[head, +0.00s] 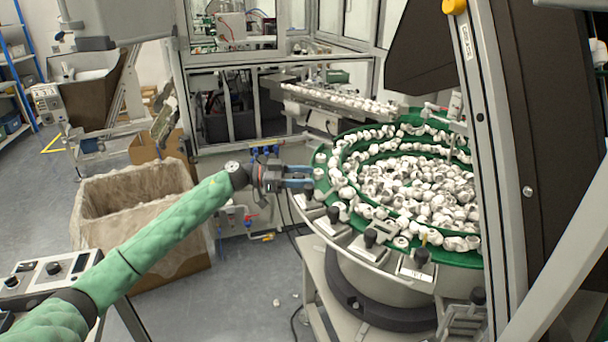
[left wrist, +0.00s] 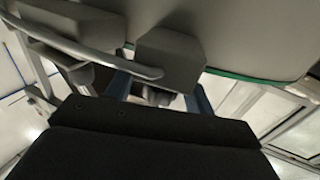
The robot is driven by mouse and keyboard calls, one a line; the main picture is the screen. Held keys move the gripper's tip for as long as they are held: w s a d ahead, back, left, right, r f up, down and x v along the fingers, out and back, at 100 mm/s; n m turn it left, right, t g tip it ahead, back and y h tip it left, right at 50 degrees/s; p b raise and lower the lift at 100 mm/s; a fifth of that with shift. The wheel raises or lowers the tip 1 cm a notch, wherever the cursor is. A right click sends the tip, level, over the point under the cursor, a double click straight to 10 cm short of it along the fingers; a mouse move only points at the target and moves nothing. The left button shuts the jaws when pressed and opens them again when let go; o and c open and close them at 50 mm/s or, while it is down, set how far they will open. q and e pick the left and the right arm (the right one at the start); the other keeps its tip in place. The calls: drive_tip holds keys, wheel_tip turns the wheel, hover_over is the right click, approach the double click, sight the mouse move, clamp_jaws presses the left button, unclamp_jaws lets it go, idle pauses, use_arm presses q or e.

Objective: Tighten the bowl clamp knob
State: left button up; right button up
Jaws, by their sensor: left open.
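The bowl feeder (head: 385,272) stands at the right of the head view, with a green rim and many white caps inside. Along its near edge sit grey clamps with dark knobs, among them one knob (head: 333,214) and another (head: 370,238). My left gripper (head: 311,177) is at the bowl's left edge, its blue fingers apart. In the left wrist view, the open fingers (left wrist: 160,96) stand on either side of a dark, partly hidden knob (left wrist: 164,99) below a grey clamp block (left wrist: 172,55). I cannot tell whether they touch it. My right gripper is not in view.
A large lined carton (head: 150,250) stands on the floor below my left arm. A control box (head: 45,275) is at the lower left. A linear track with caps (head: 340,101) runs behind the bowl. A dark panel and metal post (head: 490,150) block the right side.

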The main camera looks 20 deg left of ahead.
use_arm(q)
drive_tip(key=shift+d, duration=0.15)
drive_tip(key=c, duration=1)
drive_tip(key=shift+o, duration=0.2)
